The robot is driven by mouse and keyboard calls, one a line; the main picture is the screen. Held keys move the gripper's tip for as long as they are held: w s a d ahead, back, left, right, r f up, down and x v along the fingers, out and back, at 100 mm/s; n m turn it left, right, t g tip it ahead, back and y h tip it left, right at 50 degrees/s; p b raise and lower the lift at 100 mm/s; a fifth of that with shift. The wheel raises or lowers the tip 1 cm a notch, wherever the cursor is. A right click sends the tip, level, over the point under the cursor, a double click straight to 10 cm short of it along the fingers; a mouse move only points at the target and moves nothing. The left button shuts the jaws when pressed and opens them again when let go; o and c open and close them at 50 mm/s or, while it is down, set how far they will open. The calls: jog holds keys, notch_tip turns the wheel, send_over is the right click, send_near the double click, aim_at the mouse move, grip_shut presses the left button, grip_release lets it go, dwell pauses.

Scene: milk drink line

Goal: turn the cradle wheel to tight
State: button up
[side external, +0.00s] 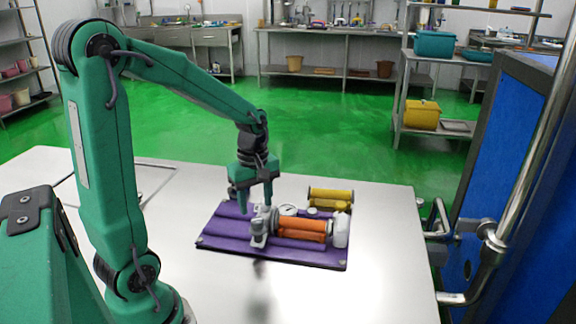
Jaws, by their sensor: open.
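My gripper (257,204) points down, its two fingers apart and empty. It is over the left part of a purple padded mat (216,240). On the mat, an orange cylinder (302,229) lies on its side, with a white piece (341,231) at its right end. Grey fittings (261,228) stand at its left end, just below and beside my fingertips. A rounded grey part there may be the cradle wheel, but it is too small to be sure. I cannot tell whether a finger touches it. No tight marking can be read.
A yellow cylinder (330,196) lies behind the orange one. A white round dial (288,210) sits between the grey fittings and the yellow cylinder. The pale table (385,275) is clear in front of and right of the mat. A blue door with metal handles (490,258) stands at right.

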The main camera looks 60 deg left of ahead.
aim_at(257, 220)
jog(key=shift+f, duration=2.3)
jog(key=c, duration=1)
